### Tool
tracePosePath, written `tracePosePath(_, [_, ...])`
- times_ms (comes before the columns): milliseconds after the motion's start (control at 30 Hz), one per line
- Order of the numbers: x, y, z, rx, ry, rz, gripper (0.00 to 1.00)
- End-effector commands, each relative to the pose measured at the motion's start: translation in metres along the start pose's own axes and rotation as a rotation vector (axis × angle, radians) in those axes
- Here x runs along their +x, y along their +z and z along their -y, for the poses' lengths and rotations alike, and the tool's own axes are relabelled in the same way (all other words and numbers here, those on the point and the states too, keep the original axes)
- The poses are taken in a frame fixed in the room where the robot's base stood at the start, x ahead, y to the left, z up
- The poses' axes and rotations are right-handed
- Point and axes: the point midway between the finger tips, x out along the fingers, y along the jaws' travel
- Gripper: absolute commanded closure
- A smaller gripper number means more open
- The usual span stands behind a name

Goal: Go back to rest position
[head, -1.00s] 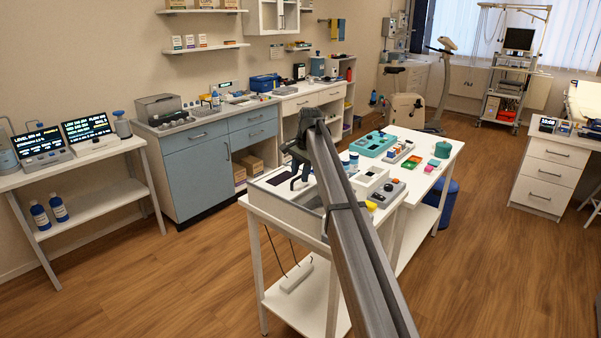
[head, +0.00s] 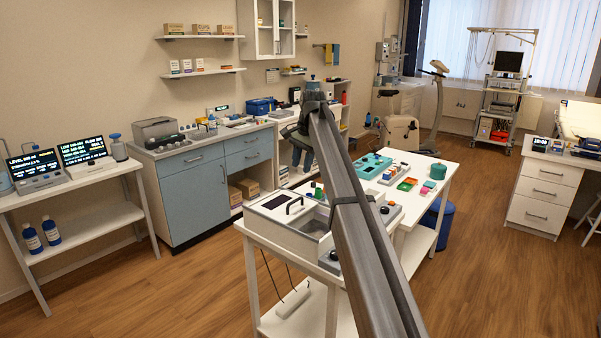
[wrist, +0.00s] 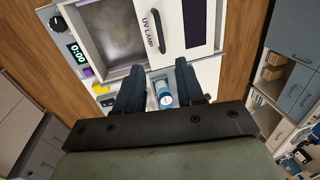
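My gripper (head: 303,150) is raised above the front table (head: 425,205) in the head view, partly hidden by my arm. In the wrist view my gripper (wrist: 158,82) points down, its two dark fingers apart with nothing held between them. Below and beyond the fingers lies a blue-and-white bottle (wrist: 163,95); it is apart from them. A white box marked UV LAMP (wrist: 180,48), with a black handle and a dark panel, is under the gripper; it also shows in the head view (head: 262,228).
The box's grey compartment (wrist: 118,38) shows beside a 0:00 display (wrist: 76,54). A teal tray (head: 372,163) and small coloured items stand on the table. A blue-fronted cabinet (head: 192,190) is behind to the left. The floor between cabinet and table is clear.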

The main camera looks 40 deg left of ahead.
Motion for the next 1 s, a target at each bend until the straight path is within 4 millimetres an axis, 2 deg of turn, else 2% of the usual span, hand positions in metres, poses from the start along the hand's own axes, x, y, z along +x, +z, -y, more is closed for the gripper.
tracePosePath(200, [-0.006, 0.0, 0.0, 0.0, 0.0, 0.0, 0.62])
tracePosePath(733, [-0.004, -0.001, -0.003, 0.001, 0.001, 0.0, 0.62])
tracePosePath(867, [0.012, -0.01, -0.026, 0.004, 0.006, -0.003, 0.62])
tracePosePath(967, [0.037, -0.024, -0.064, 0.008, 0.013, -0.008, 0.62])
tracePosePath(1000, [0.049, -0.031, -0.083, 0.011, 0.017, -0.01, 0.62])
